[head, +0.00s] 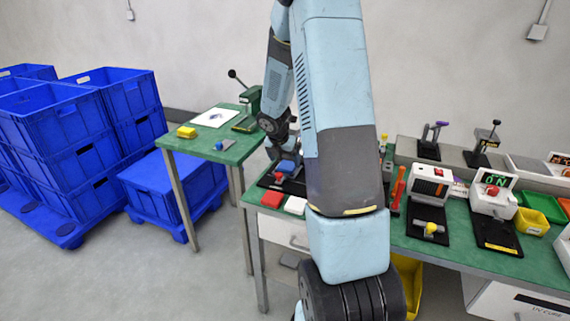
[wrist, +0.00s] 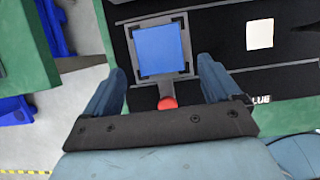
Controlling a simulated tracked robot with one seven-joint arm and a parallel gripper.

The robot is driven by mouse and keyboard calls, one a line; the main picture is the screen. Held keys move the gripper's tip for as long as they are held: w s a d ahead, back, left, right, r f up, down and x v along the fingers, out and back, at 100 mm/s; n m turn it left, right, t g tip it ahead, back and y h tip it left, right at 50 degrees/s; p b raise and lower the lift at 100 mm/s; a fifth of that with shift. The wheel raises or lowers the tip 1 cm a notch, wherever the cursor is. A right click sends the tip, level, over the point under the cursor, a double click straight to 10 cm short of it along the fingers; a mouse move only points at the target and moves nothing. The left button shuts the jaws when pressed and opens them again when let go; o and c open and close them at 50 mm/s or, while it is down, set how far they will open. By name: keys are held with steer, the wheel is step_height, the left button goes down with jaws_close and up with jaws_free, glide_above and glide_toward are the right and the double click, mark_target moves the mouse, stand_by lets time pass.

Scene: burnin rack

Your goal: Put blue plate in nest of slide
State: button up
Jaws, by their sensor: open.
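The blue plate (wrist: 159,50) lies on the grey slide (wrist: 183,83), inside its black corner pieces, in the wrist view. It looks square with the nest; I cannot tell if it is fully down. A red knob (wrist: 167,103) is on the near end of the slide. My gripper (wrist: 160,68) is open, with one finger on each side of the slide and apart from the plate. In the head view the blue plate (head: 287,166) shows just below my gripper (head: 284,153), partly hidden by my arm.
A white square (wrist: 260,34) lies on the black base to the right. A red block (head: 272,198) and a white block (head: 295,205) sit at the bench's front edge. A side table (head: 190,150) with a yellow block (head: 186,132) stands left. Blue crates (head: 70,140) stand farther left.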

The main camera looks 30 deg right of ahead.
steer(key=s+a+r+m, duration=0.3)
steer(key=s+r, duration=0.1)
steer(key=r, duration=0.4)
steer(key=s+a+r+m, duration=0.4)
steer(key=r, duration=0.5)
steer(key=s+a+r+m+t+y, duration=0.1)
steer(key=s+a+r+m, duration=0.2)
steer(key=s+m, duration=0.3)
steer(key=s+a+r+m+t+y, duration=0.1)
steer(key=s+a+r+m, duration=0.3)
steer(key=s, duration=0.5)
steer(key=s+a+r+m+y, duration=0.1)
steer(key=s+a+r+m, duration=0.3)
steer(key=s+m, duration=0.4)
steer(key=shift+s+a+m+t, duration=0.3)
steer(key=shift+s+a+t, duration=0.1)
steer(key=shift+a, duration=0.1)
